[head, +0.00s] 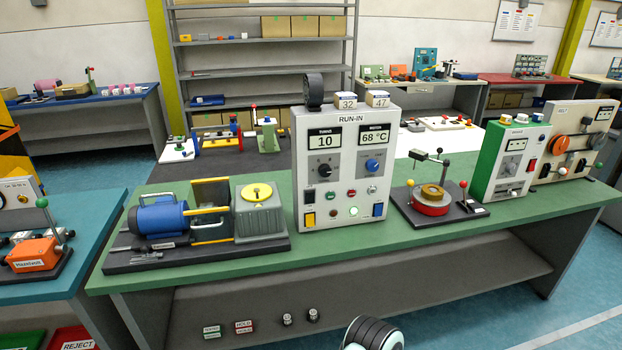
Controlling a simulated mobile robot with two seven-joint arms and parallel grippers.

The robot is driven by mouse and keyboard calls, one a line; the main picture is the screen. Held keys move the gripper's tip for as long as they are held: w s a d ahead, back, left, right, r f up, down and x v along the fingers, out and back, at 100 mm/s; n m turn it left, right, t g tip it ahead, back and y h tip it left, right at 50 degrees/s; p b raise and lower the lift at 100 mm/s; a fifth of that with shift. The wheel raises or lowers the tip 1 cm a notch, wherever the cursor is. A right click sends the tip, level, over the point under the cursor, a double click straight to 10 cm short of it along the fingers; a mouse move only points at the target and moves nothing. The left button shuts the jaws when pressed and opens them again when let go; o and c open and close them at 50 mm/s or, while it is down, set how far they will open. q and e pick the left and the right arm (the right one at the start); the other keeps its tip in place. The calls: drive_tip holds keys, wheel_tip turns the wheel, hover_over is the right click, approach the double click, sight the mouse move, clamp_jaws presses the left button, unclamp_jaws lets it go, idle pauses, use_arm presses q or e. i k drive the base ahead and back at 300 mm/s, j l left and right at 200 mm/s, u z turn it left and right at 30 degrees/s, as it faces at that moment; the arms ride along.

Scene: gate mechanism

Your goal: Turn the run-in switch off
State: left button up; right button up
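The white RUN-IN box (343,168) stands upright at the middle of the green bench. Its displays read 10 and 68 °C. Below them are a black knob (324,169) and a blue knob (372,165). A black switch (310,196) sits above a yellow plate at its lower left, and a blue plate (378,209) is at its lower right. Small red and green controls lie between, with a bright green lamp (353,211). The small labels are unreadable, so I cannot tell which control is the run-in switch or its position.
A blue motor rig (160,217) stands left of the box. A fixture with a red ring (431,207) and a green-sided box (505,160) stand to its right. The bench's front strip (340,243) is clear. A teal table (90,260) is at left.

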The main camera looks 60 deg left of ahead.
sight(310, 196)
drive_tip(key=u, duration=1.95)
